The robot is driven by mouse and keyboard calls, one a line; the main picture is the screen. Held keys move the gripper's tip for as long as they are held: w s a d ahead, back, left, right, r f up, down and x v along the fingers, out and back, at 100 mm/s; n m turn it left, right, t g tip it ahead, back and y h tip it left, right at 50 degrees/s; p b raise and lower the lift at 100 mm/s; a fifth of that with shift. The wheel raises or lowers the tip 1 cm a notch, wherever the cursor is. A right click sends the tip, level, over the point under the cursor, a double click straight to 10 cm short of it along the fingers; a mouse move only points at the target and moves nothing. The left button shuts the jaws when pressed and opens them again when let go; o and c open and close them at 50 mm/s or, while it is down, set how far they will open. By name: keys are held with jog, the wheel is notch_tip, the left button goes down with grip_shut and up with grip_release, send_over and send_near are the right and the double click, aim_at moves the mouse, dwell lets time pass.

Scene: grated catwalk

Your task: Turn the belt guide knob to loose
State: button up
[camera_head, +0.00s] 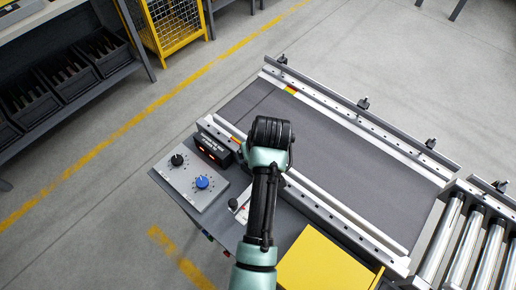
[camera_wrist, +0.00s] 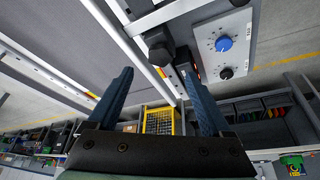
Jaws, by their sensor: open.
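A grey control panel (camera_head: 191,182) carries a blue knob (camera_head: 202,182) and a black knob (camera_head: 177,160). Both also show in the wrist view, the blue knob (camera_wrist: 223,43) above the black knob (camera_wrist: 226,73). A dark, blocky knob-like part (camera_wrist: 158,48) stands by the rail just beyond my fingertips in the wrist view. I cannot read which one is the belt guide knob, nor its setting. My gripper (camera_wrist: 155,66) is open and empty, its two blue fingers apart. In the head view my arm hides the fingers and part of the near rail.
The conveyor belt (camera_head: 330,135) has side rails with black clamps (camera_head: 363,103). A black display box (camera_head: 213,149) with red digits stands beside the panel. A yellow cover (camera_head: 328,262) lies right of my arm, metal rollers (camera_head: 440,240) at far right. Shelves with bins (camera_head: 63,80) stand left.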

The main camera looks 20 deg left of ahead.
jog(key=v, duration=0.5)
jog(key=shift+s+d+r, duration=0.1)
jog(key=shift+s+r, duration=0.05)
jog(key=shift+r, duration=0.2)
